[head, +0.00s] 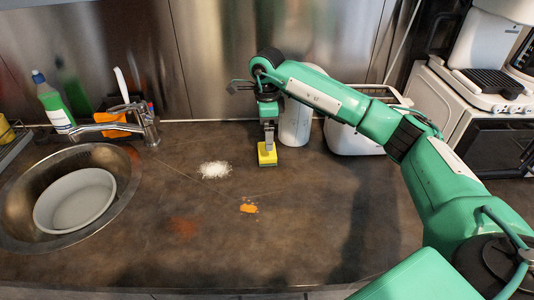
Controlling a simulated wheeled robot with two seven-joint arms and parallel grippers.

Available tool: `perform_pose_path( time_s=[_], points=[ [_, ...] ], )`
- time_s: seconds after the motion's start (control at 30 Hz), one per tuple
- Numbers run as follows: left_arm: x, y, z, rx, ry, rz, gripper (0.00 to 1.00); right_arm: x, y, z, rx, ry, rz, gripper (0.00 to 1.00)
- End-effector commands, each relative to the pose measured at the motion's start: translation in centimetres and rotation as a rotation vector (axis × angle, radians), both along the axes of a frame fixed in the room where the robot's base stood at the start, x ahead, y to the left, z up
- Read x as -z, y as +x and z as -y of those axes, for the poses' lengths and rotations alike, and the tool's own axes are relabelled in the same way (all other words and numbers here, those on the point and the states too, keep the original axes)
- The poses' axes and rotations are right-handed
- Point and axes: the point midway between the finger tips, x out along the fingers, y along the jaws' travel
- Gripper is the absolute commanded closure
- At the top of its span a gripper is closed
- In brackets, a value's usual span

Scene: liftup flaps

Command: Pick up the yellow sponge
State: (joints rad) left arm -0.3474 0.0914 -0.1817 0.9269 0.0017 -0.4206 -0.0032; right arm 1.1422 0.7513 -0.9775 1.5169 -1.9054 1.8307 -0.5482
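The yellow sponge (266,157), with a green lower layer, is at the middle of the dark countertop, in front of a white cylinder. My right gripper (268,147) points straight down from above, its fingertips at the sponge's top. The fingers overlap the sponge in this view. They are too small to show whether they are closed on it. The sponge appears at or very near the counter surface. My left gripper is not in view.
A white powder pile (214,170) and an orange spill (249,208) lie on the counter (330,230). At left are a sink (20,232) with a bowl (75,200), a faucet (147,125) and a bottle (54,105). The white cylinder (295,122) and a toaster (350,140) stand behind.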

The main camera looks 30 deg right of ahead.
Motion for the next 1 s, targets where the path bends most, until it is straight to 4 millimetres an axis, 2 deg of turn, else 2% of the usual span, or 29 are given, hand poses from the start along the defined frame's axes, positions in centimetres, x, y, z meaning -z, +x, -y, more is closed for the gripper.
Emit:
perform_pose_path(
  time_s=[0.1,0.37,0.63,0.93,1.0],
  points=[
    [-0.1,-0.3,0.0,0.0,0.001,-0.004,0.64,1.7,0.0,0.0,0.001,0.0,-0.002,0.02],
    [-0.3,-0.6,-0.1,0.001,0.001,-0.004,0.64,3.6,-0.1,-0.1,0.001,-0.001,-0.003,0.02],
    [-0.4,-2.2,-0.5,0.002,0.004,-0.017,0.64,7.3,-0.3,-0.2,0.001,0.0,-0.002,0.02],
    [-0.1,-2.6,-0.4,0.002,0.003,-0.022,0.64,7.9,-0.3,-0.2,0.001,0.0,0.001,0.02],
    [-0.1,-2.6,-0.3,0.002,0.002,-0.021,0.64,7.8,-0.3,-0.2,0.0,0.0,0.001,0.14]
  ],
)
